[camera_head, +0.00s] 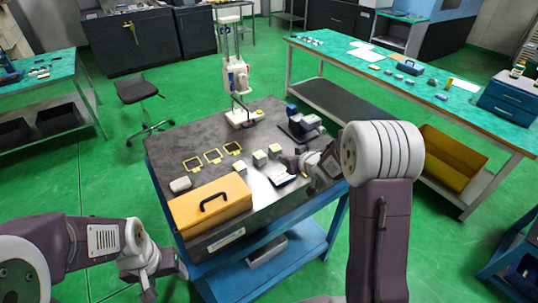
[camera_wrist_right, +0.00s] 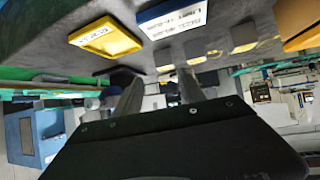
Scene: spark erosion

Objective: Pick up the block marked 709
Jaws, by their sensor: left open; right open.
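Three small pale blocks stand in a row on the dark cart top: a left one (camera_head: 240,166), a middle one (camera_head: 259,158) and a right one (camera_head: 274,152). Pale blocks also show in the right wrist view (camera_wrist_right: 243,37). No marking is legible, so I cannot tell which is 709. My right gripper (camera_head: 291,163) is open and empty, just right of the row; its two fingers show in the right wrist view (camera_wrist_right: 160,82). My left gripper (camera_head: 165,284) is open and empty, low at the left, off the cart's near side.
A yellow case (camera_head: 212,212) with a black handle fills the cart's near left. A labelled yellow tray (camera_wrist_right: 105,38) and blue tray (camera_wrist_right: 172,18) lie near the right gripper. A white stand (camera_head: 237,78) rises at the back.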

